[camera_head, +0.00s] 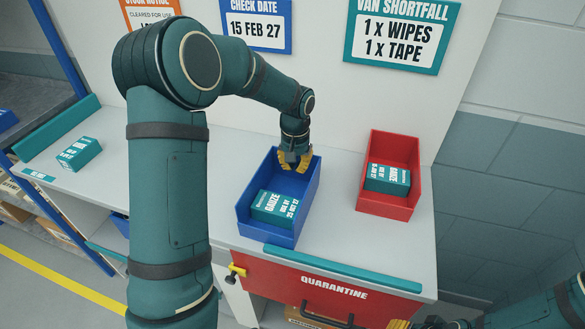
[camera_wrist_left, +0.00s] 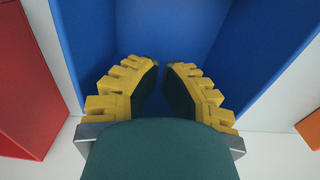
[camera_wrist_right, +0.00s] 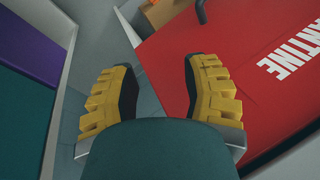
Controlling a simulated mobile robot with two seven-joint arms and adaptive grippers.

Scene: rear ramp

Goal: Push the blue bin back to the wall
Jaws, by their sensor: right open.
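The blue bin (camera_head: 268,234) stands on the worktop, its near side close to the front edge, with a teal gauze box (camera_head: 273,207) inside. There is bare worktop between its back and the wall panel (camera_head: 345,115). My left gripper (camera_head: 294,165) is at the bin's far end, pointing down, its fingers drawn nearly together with nothing seen between them. In the left wrist view the fingers (camera_wrist_left: 162,68) have blue bin surfaces around them; contact cannot be told. My right gripper (camera_wrist_right: 160,65) is open and empty, low by the red quarantine front (camera_wrist_right: 240,70).
A red bin (camera_head: 388,208) with a teal box stands right of the blue bin, a gap between. Another teal box (camera_head: 78,154) lies at the worktop's left. Teal strips (camera_head: 340,267) run along the front edge. Signs hang on the wall panel.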

